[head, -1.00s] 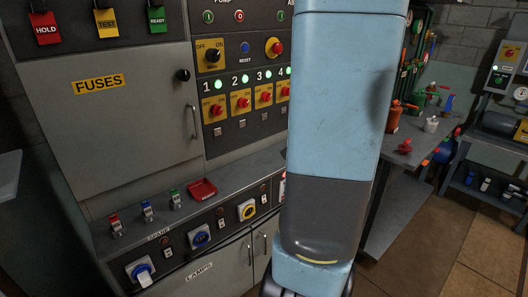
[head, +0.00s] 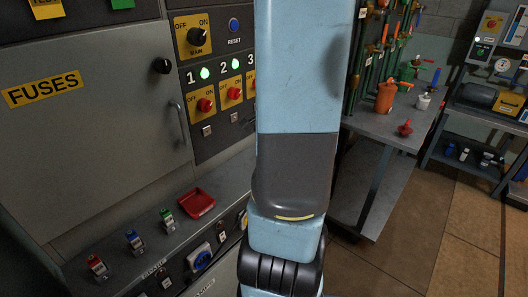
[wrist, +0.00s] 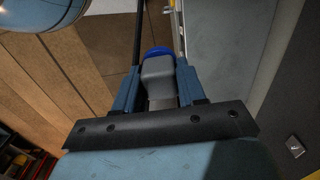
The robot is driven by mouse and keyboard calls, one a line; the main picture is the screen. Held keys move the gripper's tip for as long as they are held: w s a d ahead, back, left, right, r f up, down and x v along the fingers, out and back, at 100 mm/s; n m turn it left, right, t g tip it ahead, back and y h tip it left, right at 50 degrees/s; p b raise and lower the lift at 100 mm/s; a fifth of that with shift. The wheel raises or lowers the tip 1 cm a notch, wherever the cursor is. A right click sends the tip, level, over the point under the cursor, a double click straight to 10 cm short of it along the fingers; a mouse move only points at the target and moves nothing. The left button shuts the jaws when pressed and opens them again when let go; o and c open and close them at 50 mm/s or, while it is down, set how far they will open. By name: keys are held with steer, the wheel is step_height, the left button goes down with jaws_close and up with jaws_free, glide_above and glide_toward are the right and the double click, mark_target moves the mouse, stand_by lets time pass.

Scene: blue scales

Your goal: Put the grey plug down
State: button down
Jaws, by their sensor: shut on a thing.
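In the wrist view, my gripper (wrist: 157,84) is shut on the grey plug (wrist: 158,70). The plug has a pale grey body between the two blue fingers and a blue ring at its far end. It is held in the air, with brown floor and grey panels behind it. In the head view my own arm fills the middle and hides the gripper and the plug. A blue socket (head: 200,257) shows on the cabinet front, to the left of my arm.
A grey ledge (head: 100,237) carries red, blue and green fuses and a red tray (head: 197,202). A grey workbench (head: 382,139) at right holds an orange can (head: 386,96) and a red piece (head: 405,128). Brown floor (head: 400,250) at lower right is clear.

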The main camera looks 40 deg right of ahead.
steer(key=w+d+f, duration=0.1)
steer(key=w+f, duration=0.1)
steer(key=w, duration=0.1)
steer(key=w+d+f, duration=0.2)
steer(key=w+f, duration=0.1)
steer(key=w, duration=0.1)
steer(key=w+d+f, duration=0.1)
steer(key=w+f, duration=0.2)
steer(key=w, duration=0.1)
steer(key=shift+w+d+f, duration=0.15)
steer(key=shift+d, duration=0.05)
steer(key=shift+w+d+f, duration=0.2)
steer(key=shift+w+f, duration=0.25)
steer(key=shift+f, duration=1.75)
steer(key=c, duration=0.6)
jaws_free()
steer(key=shift+w+r, duration=0.1)
